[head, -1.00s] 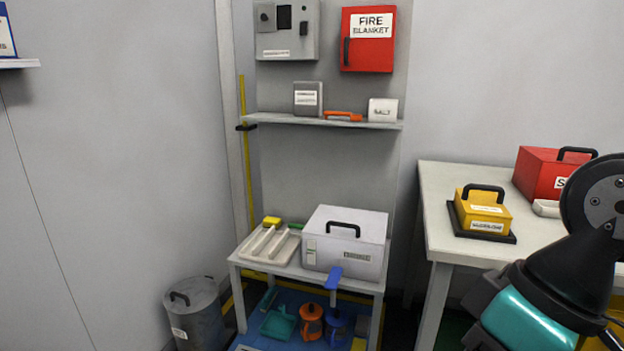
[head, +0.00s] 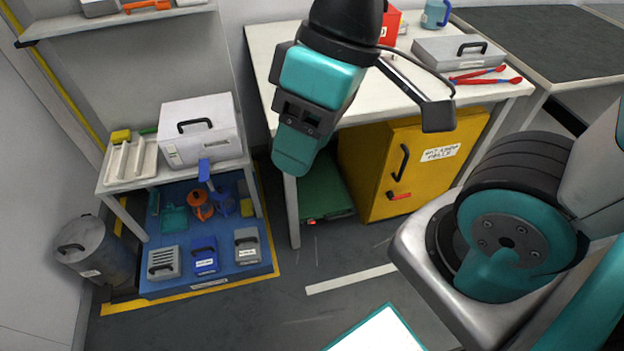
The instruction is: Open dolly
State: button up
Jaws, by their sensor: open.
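No label that I can read says dolly. A low green platform (head: 325,192), with a small red-orange part at its front, sits on the floor under the white table. To its right stands a yellow cabinet (head: 377,170) with its door shut. The door has a black handle (head: 399,163), a red latch (head: 400,196) and a white label whose words I cannot read surely. My gripper (head: 296,150) hangs from the top in front of the table, open and apart from the platform and cabinet. Its fingertips are hard to make out.
The white table (head: 270,50) carries a grey case (head: 458,52) and red tongs. At left a small stand holds a white box (head: 201,130); a blue floor mat (head: 180,285) with several small boxes lies below. A grey bin (head: 93,252) stands far left. The middle floor is clear.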

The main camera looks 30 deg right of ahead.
aim_at(321, 192)
jog(key=z, duration=0.05)
jog(key=k, duration=0.55)
jog(key=u, duration=0.55)
jog(key=i, duration=1.1)
jog(key=z, duration=0.65)
